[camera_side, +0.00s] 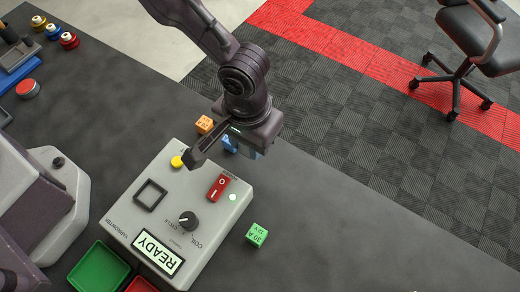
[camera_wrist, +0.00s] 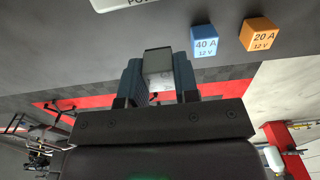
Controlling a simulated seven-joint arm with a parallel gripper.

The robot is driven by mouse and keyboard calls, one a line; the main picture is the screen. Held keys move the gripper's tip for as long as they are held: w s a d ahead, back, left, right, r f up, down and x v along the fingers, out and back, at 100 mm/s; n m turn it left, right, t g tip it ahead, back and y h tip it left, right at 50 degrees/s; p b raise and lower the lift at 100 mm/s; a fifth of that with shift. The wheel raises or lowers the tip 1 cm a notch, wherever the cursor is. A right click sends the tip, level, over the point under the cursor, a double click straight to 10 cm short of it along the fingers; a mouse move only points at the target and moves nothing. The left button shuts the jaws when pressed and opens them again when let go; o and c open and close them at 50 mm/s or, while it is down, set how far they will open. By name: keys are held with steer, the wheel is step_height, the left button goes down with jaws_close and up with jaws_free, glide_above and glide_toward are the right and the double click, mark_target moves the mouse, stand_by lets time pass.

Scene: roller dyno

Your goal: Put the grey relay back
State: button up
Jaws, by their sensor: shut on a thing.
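The grey relay (camera_wrist: 159,62) is a small grey block with a pale face, seen in the wrist view between the two blue-padded fingers. My gripper (camera_wrist: 157,75) is shut on it. In the side view the hand hangs beyond the back edge of the tester box (camera_side: 178,222), and the relay is mostly hidden there by the hand. The box's top has an empty dark-framed square socket (camera_side: 150,195). Its display reads READY, and a small green light is lit.
A blue 40 A relay (camera_wrist: 205,41) and an orange 20 A relay (camera_wrist: 259,35) stand close to the hand. A green relay (camera_side: 257,234) stands right of the box. Green (camera_side: 98,268) and red (camera_side: 141,285) trays lie in front. The table right of the green relay is clear.

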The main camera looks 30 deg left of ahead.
mark_target(260, 162)
steer(key=shift+w+d+f, duration=0.3)
steer(key=shift+f, duration=0.2)
steer(key=shift+w+d+f, duration=0.25)
steer(key=shift+w+f, duration=0.05)
steer(key=shift+f, duration=0.2)
steer(key=shift+w+d+f, duration=0.1)
steer(key=shift+w+f, duration=0.05)
steer(key=shift+f, duration=1.5)
steer(key=shift+f, duration=0.1)
steer(key=shift+f, duration=0.15)
steer(key=o, duration=1)
steer(key=shift+c, duration=0.2)
step_height(260, 162, up, 12)
steer(key=shift+r, duration=0.25)
